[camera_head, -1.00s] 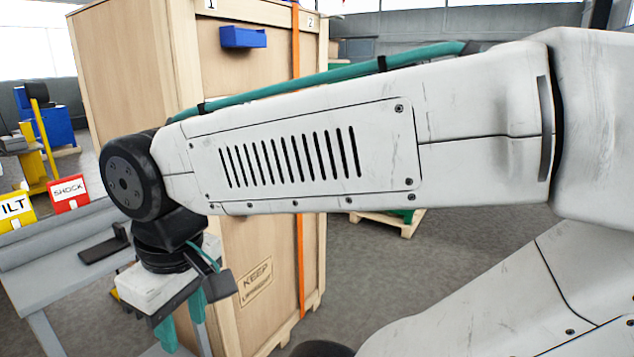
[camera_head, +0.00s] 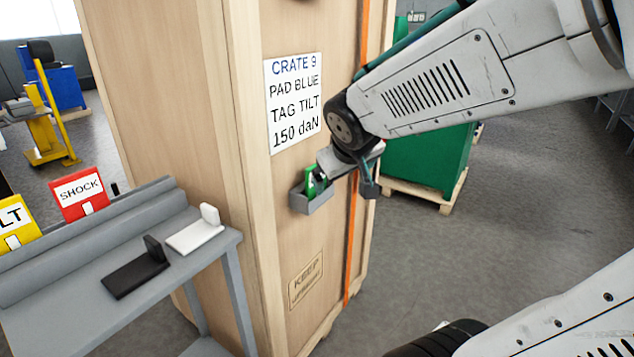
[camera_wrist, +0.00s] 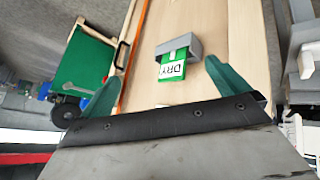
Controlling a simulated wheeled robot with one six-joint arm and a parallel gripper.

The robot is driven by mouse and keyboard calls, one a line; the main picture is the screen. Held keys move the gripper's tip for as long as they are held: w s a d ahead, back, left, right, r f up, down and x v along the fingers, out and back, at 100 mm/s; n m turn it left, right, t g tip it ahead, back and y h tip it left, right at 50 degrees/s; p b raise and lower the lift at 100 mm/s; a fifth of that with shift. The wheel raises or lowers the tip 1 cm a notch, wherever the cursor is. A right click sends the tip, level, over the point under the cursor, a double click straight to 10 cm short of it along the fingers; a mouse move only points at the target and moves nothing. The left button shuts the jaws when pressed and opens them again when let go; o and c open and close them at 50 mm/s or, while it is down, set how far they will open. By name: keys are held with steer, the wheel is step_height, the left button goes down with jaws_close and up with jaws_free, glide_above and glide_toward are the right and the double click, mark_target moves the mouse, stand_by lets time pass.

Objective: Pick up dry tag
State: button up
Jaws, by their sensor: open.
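The dry tag (camera_wrist: 172,69) is a green card with a white field reading "DRY". It sits in a small grey holder (camera_wrist: 180,48) on the crate's face. In the head view the tag (camera_head: 311,186) pokes up from its holder (camera_head: 319,203), below the crate's label. My gripper (camera_wrist: 158,92) is open, its two teal fingers spread wide on either side of the tag in the wrist view. The tag lies between them in that view, apart from both. In the head view my gripper (camera_head: 325,172) is close beside the tag, its fingers mostly hidden.
A tall wooden crate (camera_head: 225,100) bears a label (camera_head: 294,102) and an orange strap (camera_head: 353,235). A grey bench (camera_head: 85,270) at left holds a red SHOCK tag (camera_head: 78,193), a yellow tag (camera_head: 14,222), and black (camera_head: 135,274) and white (camera_head: 194,235) pads. A green box (camera_head: 430,160) stands behind.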

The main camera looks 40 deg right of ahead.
steer(key=w+d+f+n+t+y, duration=0.2)
steer(key=w+d+f+t, duration=0.1)
steer(key=w+d, duration=0.25)
steer(key=w+d+f+n+t+y, duration=0.2)
steer(key=w+d+t, duration=0.1)
steer(key=w+d, duration=0.3)
steer(key=w+a+f+y, duration=0.1)
steer(key=w+a+f, duration=0.1)
steer(key=w+a+f+n+y, duration=0.1)
steer(key=w+f+y, duration=0.1)
steer(key=w+a+f+y, duration=0.2)
steer(key=shift+w+a, duration=0.3)
steer(key=shift+w, duration=0.05)
steer(key=shift+c, duration=0.3)
steer(key=c, duration=0.8)
